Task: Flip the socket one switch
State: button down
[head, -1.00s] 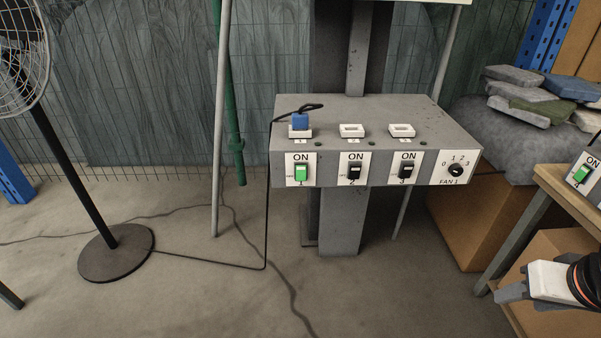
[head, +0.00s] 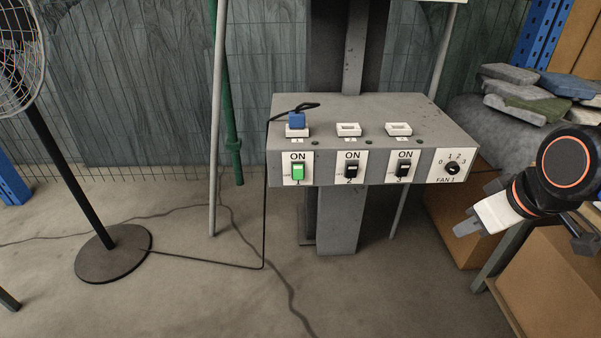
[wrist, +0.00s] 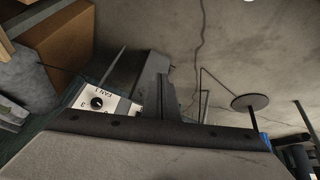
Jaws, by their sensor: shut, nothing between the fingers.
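The socket one switch (head: 298,171) is a green rocker on the front of a grey control box (head: 375,110), under an ON label and above a 1. A blue plug (head: 297,119) sits in the white socket above it. My gripper (head: 462,230) is shut and empty, right of the box and below the fan dial's height. It is well apart from the switch. In the wrist view the fan dial (wrist: 97,102) shows, but switch one is not in view there. A large grey shape fills the bottom of that view.
Black switches two (head: 351,170) and three (head: 403,169) and the fan dial (head: 451,169) lie between my gripper and switch one. A standing fan (head: 113,253) is at left, with a cable on the floor. Cardboard boxes (head: 560,280) are at right. The floor before the box is clear.

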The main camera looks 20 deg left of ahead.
aim_at(301, 173)
jog(key=w+a+r+n+y, duration=0.2)
jog(key=a+n, duration=0.4)
jog(key=a, duration=0.9)
jog(key=w+a+r+n+g+y, duration=0.1)
jog(key=a+r+n, duration=0.3)
jog(key=a, duration=1.1)
jog(key=w+n, duration=0.1)
jog(key=n, duration=0.2)
jog(key=shift+r+y, duration=0.2)
jog(key=shift+y, duration=0.2)
jog(key=shift+w+f, duration=0.1)
jog(key=shift+w, duration=0.05)
jog(key=x, duration=0.3)
jog(key=w+x, duration=0.1)
jog(key=x, duration=0.7)
jog(key=shift+w+a+r, duration=0.1)
jog(key=shift+w+r, duration=0.2)
jog(key=shift+w, duration=0.05)
jog(key=shift+w+a+f, duration=0.1)
jog(key=shift+w+a, duration=0.2)
jog(key=shift+w, duration=0.45)
jog(key=shift+w+f, duration=0.1)
